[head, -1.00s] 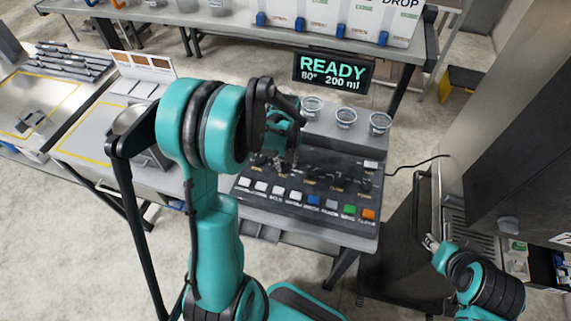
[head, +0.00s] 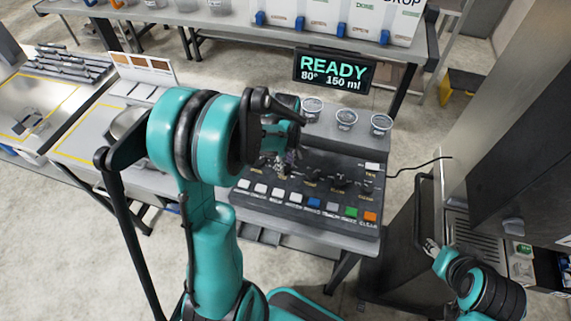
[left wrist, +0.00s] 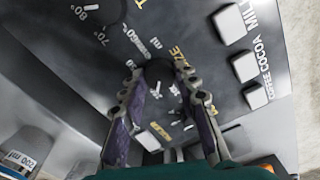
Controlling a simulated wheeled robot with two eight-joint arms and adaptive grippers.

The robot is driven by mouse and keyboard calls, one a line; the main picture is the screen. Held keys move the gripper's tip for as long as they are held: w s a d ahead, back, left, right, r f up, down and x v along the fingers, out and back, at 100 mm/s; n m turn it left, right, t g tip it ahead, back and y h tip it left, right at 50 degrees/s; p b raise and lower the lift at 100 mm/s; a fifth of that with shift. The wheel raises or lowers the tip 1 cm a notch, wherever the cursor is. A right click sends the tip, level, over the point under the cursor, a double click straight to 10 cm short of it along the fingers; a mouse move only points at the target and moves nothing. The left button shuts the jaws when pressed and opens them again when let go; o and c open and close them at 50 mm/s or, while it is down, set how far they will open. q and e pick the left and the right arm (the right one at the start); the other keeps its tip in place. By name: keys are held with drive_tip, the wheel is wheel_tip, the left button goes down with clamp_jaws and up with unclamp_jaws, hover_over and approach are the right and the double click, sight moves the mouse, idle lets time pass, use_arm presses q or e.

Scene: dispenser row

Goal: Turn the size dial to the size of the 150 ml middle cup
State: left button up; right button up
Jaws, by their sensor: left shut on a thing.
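My left gripper (head: 285,166) reaches down over the dark control panel (head: 300,200), mostly hidden behind my arm in the head view. In the left wrist view its two fingers (left wrist: 158,88) are closed around a dark dial (left wrist: 158,72) with "ml" marks beside it. The display (head: 333,70) reads "READY 80° 150 ml". The middle cup (head: 346,117) stands in a row of three clear cups behind the panel. My right gripper (head: 431,244) is at the right, away from the panel and too small to read.
Other dials (head: 338,180) and a row of coloured buttons (head: 314,202) lie close to the left gripper. A temperature dial (left wrist: 100,18) is at the top of the left wrist view. A "200 ml" label shows on a cup (left wrist: 22,150) there. A dark cable (head: 420,163) runs off right.

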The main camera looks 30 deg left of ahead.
sight(286, 167)
idle(0.3)
use_arm(q)
drive_tip(key=o, duration=1.2)
drive_tip(key=shift+c, duration=0.2)
drive_tip(key=shift+r, duration=0.1)
wheel_tip(286, 167, up, 12)
